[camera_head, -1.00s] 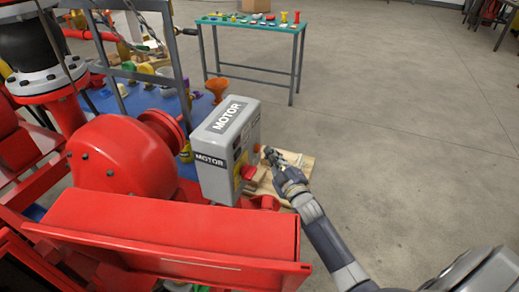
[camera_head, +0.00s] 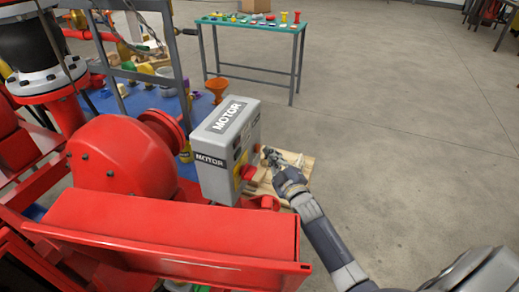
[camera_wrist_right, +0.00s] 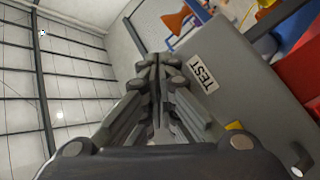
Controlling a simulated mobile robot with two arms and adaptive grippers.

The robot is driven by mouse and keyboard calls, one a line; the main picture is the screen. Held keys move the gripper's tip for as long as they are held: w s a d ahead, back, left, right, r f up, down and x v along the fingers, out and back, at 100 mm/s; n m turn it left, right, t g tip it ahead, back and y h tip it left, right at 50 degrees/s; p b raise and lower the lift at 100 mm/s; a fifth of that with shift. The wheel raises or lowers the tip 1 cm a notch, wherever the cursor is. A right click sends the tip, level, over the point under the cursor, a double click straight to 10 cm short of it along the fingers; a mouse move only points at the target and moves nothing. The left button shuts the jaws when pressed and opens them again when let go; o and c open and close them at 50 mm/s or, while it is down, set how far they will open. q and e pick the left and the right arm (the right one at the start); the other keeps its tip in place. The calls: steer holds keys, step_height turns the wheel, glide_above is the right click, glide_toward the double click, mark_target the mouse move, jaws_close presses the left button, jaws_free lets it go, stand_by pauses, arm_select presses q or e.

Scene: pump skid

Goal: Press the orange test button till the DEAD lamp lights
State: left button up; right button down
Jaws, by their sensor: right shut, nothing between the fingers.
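The grey MOTOR box (camera_head: 222,160) stands in the middle of the head view, beside the red machinery. A small orange spot, which looks like the test button (camera_head: 257,149), shows at the box's right face. My right gripper (camera_head: 267,152) is shut and empty, its tips at or very close to that spot; I cannot tell whether they touch it. In the right wrist view the shut fingers (camera_wrist_right: 156,64) point along the grey box face, beside a TEST label (camera_wrist_right: 204,73). The button is hidden there behind the fingers. The DEAD lamp cannot be made out. My left gripper is not in view.
A red knob (camera_head: 251,173) sticks out of the box below my right gripper. The red machinery (camera_head: 125,157) fills the left. A wooden board (camera_head: 297,162) lies beyond the gripper. A green-topped table (camera_head: 252,24) stands behind. The floor at right is clear.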

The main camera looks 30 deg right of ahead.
steer(key=shift+w+a, duration=0.2)
steer(key=shift+w, duration=0.05)
steer(key=shift+w+a, duration=0.3)
steer(key=shift+w, duration=0.05)
stand_by(0.7)
steer(key=shift+s+d, duration=0.1)
stand_by(0.3)
steer(key=shift+s+d, duration=0.45)
steer(key=shift+s, duration=0.15)
steer(key=shift+s+d+p, duration=1)
steer(key=shift+s+d, duration=0.65)
steer(key=shift+s, duration=0.25)
